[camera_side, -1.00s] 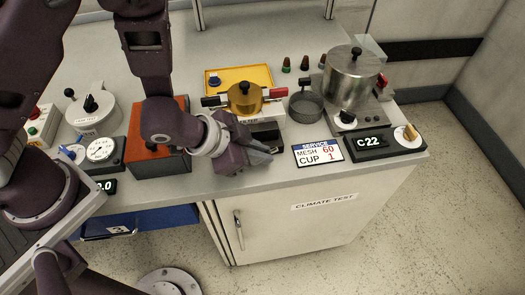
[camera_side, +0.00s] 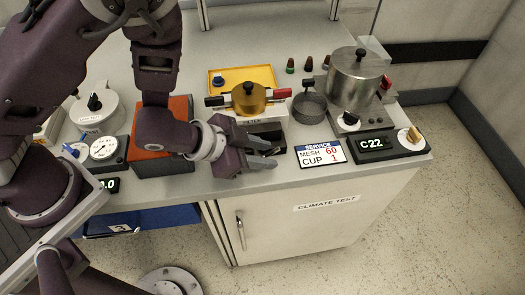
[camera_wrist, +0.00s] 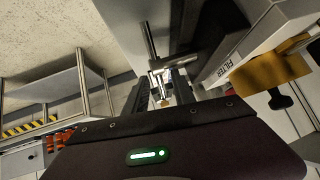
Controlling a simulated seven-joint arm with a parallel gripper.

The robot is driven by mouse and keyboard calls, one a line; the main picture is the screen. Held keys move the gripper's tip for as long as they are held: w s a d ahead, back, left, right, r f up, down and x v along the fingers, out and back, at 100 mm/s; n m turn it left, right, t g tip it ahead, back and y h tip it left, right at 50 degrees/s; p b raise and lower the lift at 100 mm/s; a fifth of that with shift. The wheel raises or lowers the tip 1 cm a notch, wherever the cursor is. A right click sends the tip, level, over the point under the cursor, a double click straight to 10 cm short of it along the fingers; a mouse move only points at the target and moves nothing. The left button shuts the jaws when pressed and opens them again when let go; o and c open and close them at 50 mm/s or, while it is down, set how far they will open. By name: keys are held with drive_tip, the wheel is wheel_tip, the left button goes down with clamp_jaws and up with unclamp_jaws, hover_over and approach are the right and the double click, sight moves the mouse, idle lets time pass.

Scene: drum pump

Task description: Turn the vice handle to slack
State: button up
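In the wrist view a bright metal bar handle (camera_wrist: 151,45) with a cross piece shows just beyond and partly between my fingertips. It looks like the vice handle. I cannot tell whether the fingers touch it. In the side view my gripper (camera_side: 265,153) is at the bench's front, beside a dark block below the brass filter (camera_side: 248,98); its two fingers are apart, pointing right. In the wrist view my gripper (camera_wrist: 161,85) is also open. In the side view the handle is hidden or too small to make out.
An orange-topped box (camera_side: 160,135) stands close to my wrist on the left. The service card (camera_side: 319,153) lies to the right of my fingers. A mesh cup (camera_side: 309,106) and steel pot (camera_side: 354,78) stand farther right. The bench's front edge is just below my gripper.

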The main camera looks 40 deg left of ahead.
wheel_tip(320, 180, up, 10)
idle(0.6)
drive_tip(key=s+a+r+n+y, duration=0.3)
drive_tip(key=a+r+n, duration=0.3)
drive_tip(key=a+r, duration=0.55)
drive_tip(key=s+a+r+n+g+y, duration=0.1)
drive_tip(key=s+a, duration=0.2)
drive_tip(key=s, duration=0.4)
drive_tip(key=s+a+r+n+g, duration=0.1)
drive_tip(key=s+a, duration=0.2)
drive_tip(key=s, duration=0.5)
drive_tip(key=shift+a+r+g+y, duration=0.2)
drive_tip(key=shift+a+g+y, duration=0.1)
drive_tip(key=shift+g+y, duration=0.1)
